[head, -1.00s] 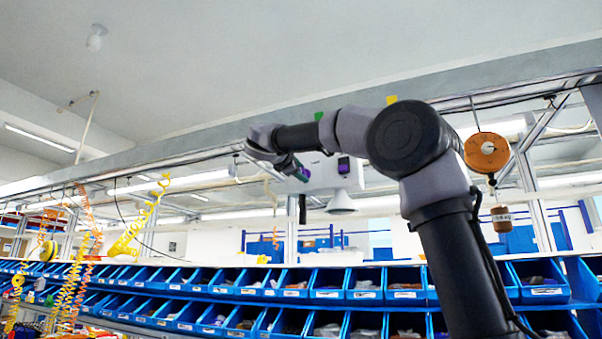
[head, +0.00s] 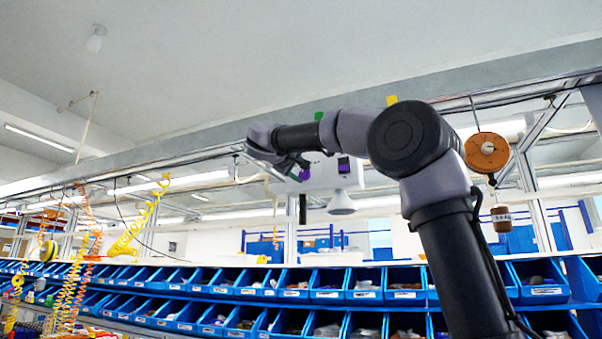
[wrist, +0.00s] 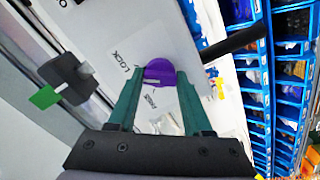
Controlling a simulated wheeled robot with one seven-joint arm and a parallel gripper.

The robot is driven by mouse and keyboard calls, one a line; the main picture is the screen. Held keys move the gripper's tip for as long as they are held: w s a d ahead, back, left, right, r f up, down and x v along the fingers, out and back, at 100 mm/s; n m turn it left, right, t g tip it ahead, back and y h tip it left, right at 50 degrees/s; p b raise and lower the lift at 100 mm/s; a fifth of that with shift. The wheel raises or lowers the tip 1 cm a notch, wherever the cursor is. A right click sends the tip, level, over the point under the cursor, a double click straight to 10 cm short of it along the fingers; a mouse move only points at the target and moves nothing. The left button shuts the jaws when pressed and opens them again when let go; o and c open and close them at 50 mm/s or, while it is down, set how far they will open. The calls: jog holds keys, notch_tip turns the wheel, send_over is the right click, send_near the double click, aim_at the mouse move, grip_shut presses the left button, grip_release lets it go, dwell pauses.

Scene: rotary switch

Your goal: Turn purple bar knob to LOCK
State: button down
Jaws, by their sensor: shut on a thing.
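The purple bar knob (wrist: 160,72) sits on a white panel (wrist: 100,24) in the wrist view, between the teal fingertips of my gripper (wrist: 160,76). My gripper is shut on the knob, one finger on each side. The word LOCK is printed on the panel to the upper left of the knob. A second, smaller label lies below the knob, between the fingers, and I cannot read it surely. The knob also shows small in the head view (head: 304,175), next to my gripper (head: 298,172). Which mark the knob points at is not clear.
A dark block with a green tab (wrist: 70,78) stands left of my gripper. A black rod (wrist: 236,42) sticks out on the right. Blue bins (head: 330,283) stand below.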

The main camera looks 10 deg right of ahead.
jog(key=shift+f+m, duration=0.1)
jog(key=shift+m, duration=1)
jog(key=shift+c, duration=1.6)
grip_release()
jog(key=v, duration=1)
jog(key=shift+s+a, duration=0.25)
jog(key=shift+s, duration=0.05)
